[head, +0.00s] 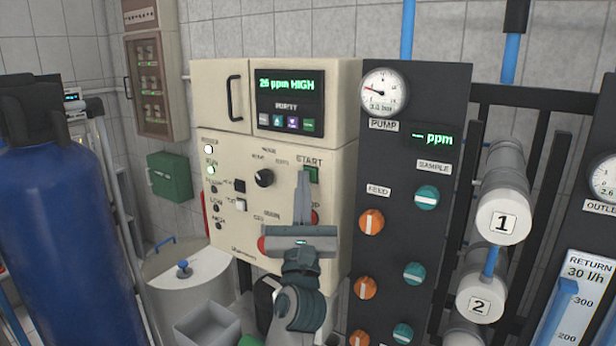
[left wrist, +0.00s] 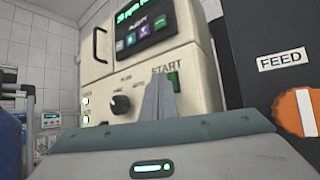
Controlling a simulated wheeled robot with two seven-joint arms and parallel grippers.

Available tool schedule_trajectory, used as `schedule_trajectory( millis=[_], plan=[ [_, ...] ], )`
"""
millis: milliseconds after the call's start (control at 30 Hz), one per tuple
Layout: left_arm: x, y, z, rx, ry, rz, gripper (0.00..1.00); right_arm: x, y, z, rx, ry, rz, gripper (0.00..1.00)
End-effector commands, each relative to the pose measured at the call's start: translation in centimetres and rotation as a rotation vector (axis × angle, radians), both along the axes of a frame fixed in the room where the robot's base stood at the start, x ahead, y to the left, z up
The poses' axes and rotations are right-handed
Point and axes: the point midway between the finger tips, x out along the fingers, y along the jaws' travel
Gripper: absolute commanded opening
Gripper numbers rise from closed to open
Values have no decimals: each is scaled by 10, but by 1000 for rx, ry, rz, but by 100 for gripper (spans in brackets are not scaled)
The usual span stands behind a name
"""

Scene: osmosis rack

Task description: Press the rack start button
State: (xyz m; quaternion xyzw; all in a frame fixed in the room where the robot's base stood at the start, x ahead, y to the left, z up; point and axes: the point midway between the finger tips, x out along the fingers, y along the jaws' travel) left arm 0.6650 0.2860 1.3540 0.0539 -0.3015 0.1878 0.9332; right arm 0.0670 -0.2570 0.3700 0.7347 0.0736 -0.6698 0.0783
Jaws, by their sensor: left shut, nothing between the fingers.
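The green start button (head: 311,174) is on the cream rack control panel (head: 222,152), under the START label. My left gripper (head: 302,176) is shut and empty, pointing up, with its fingertips just below and left of the button in the head view. In the left wrist view the shut fingers (left wrist: 158,84) stand beside the start button (left wrist: 173,82), which shows partly behind them on the right. I cannot tell whether they touch the panel. A red button (head: 315,217) is partly hidden behind the gripper. My right gripper is not in view.
A black rotary knob (head: 264,178) is left of the start button. The display (head: 289,101) above reads 25 ppm HIGH. A dark panel (head: 391,223) with orange and teal valves stands right. A blue tank (head: 70,230) stands left, with a grey bin (head: 207,328) below.

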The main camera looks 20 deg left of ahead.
Motion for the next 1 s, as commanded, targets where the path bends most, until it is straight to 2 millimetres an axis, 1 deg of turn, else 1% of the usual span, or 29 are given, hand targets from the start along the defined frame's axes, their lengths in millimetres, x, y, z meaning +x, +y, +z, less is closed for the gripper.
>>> schedule_trajectory(
  millis=[433,800,1000],
  plan=[
    [0,0,0,0,0,0,0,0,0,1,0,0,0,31],
    [-14,2,0,1,1,0,0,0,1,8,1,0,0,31],
    [-16,2,-1,1,0,-1,0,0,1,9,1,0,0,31]
  ],
)
